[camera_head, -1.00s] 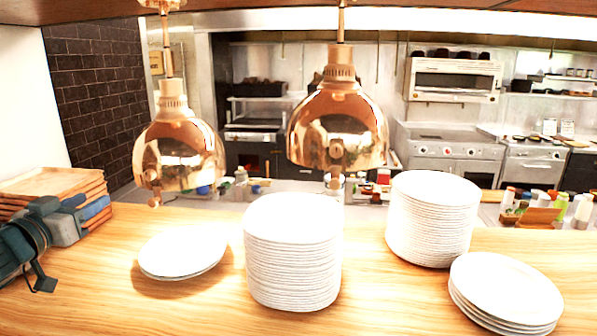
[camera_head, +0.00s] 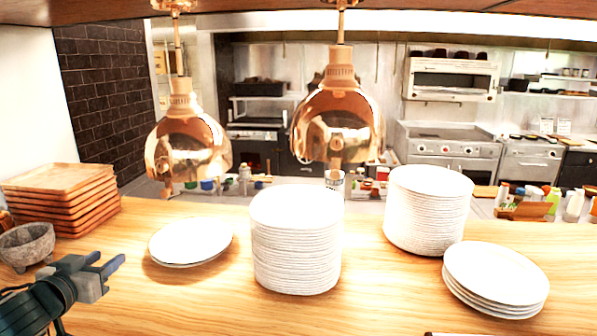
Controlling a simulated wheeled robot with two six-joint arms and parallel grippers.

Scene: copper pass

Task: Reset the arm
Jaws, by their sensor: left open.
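My left gripper (camera_head: 106,267) is at the lower left in the head view, low over the counter. Its two blue-grey fingers are apart with nothing between them. It points right, in front of a grey stone bowl (camera_head: 27,244) and below a small stack of white plates (camera_head: 190,241). It appears apart from both. My right gripper is not in view.
Wooden trays (camera_head: 60,198) are stacked at the counter's left end. Two tall plate stacks (camera_head: 296,245) (camera_head: 428,212) and a low one (camera_head: 495,278) stand to the right. Copper lamps (camera_head: 187,145) (camera_head: 338,120) hang above. Bare wooden counter (camera_head: 200,310) lies in front.

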